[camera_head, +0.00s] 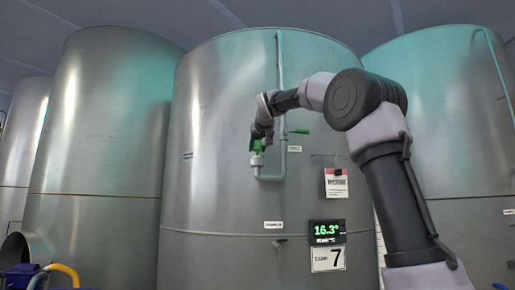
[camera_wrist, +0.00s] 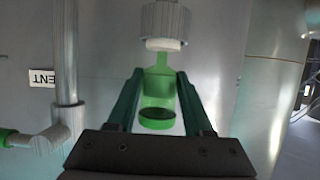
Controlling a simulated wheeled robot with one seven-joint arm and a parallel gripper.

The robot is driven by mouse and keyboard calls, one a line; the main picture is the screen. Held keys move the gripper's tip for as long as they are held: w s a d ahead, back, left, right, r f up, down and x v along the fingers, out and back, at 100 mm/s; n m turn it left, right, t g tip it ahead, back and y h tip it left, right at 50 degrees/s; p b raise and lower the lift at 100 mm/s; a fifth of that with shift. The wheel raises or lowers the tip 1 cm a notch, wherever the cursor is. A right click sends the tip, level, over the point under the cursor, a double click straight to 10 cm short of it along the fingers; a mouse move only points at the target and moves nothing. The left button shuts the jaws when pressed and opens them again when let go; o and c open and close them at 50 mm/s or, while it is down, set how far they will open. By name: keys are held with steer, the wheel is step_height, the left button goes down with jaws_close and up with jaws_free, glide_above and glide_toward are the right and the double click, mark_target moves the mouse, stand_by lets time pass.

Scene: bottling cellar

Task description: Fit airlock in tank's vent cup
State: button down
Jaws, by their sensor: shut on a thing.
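The airlock is a clear green piece with a narrow stem. In the wrist view the airlock (camera_wrist: 158,88) sits between the two dark fingers of my gripper (camera_wrist: 157,74), which is shut on it. Its stem points at the vent cup (camera_wrist: 165,22), a grey cylinder with a white ring. The stem's end meets the ring's edge in the picture; I cannot tell whether it is inside. In the head view my gripper (camera_head: 258,143) holds the airlock (camera_head: 256,147) upright just above the vent cup (camera_head: 257,161), on the front of the middle tank (camera_head: 225,100).
A grey vent pipe (camera_head: 279,80) runs down the tank beside the cup, with a green handle (camera_head: 300,131) to its right. A red-and-white tag (camera_head: 336,184) and a display (camera_head: 327,231) are lower right. Other tanks (camera_head: 95,120) stand at both sides.

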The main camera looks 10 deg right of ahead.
steer(key=shift+f, duration=0.15)
steer(key=shift+c, duration=1.5)
jaws_free()
steer(key=shift+s+r, duration=0.1)
steer(key=shift+r, duration=0.15)
steer(key=v, duration=1.2)
steer(key=s+d+f+m+g, duration=0.1)
steer(key=s+d+f+g, duration=0.1)
steer(key=s+f, duration=0.7)
steer(key=s+d+f+m+g+y, duration=0.1)
steer(key=s+d+f+g, duration=0.1)
steer(key=s+f, duration=0.7)
steer(key=s+d+f+m+g+y, duration=0.1)
steer(key=s+f, duration=0.9)
steer(key=f, duration=1.1)
steer(key=shift+d+f+m+g, duration=0.4)
steer(key=shift+m+g, duration=0.2)
steer(key=shift+g, duration=0.1)
steer(key=shift+s, duration=0.1)
